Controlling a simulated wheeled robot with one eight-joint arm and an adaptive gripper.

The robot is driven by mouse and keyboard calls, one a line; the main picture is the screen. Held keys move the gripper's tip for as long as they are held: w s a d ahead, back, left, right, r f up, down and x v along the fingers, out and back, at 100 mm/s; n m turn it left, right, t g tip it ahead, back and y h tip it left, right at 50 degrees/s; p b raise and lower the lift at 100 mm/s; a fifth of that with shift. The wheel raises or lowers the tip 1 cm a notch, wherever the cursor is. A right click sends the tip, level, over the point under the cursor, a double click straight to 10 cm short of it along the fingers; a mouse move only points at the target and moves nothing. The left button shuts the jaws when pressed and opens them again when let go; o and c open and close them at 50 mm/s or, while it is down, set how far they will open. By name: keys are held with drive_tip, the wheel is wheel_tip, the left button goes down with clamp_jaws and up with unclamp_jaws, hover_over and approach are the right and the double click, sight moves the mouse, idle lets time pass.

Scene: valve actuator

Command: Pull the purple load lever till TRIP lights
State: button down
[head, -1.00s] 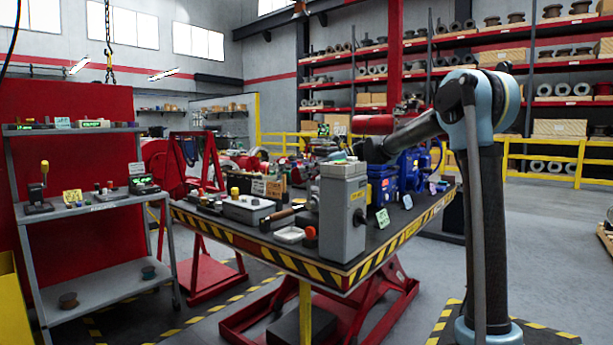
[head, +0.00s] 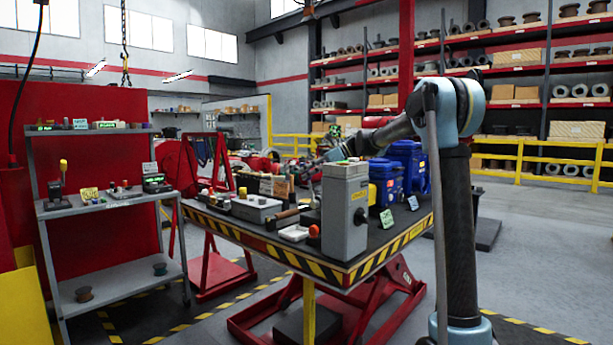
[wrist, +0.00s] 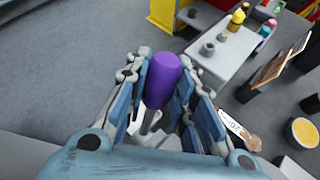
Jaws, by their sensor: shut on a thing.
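The purple load lever (wrist: 163,80) stands out in the wrist view as a rounded purple grip on a thin pale rod. My gripper (wrist: 160,90) has its blue-padded fingers on both sides of it and is shut on the lever. In the head view my forearm reaches over the table behind a grey cabinet (head: 344,215), and my gripper and the lever cannot be made out there. No TRIP light can be picked out in either view.
The table (head: 290,262) with striped edges carries blue machines (head: 407,165), the grey cabinet and several small parts. A grey shelf cart (head: 110,205) stands at left.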

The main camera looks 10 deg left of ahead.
drive_tip(key=c, duration=1.3)
unclamp_jaws()
drive_tip(key=shift+a, duration=0.1)
drive_tip(key=shift+c, duration=0.2)
drive_tip(key=v, duration=1.2)
drive_tip(key=shift+w, duration=0.15)
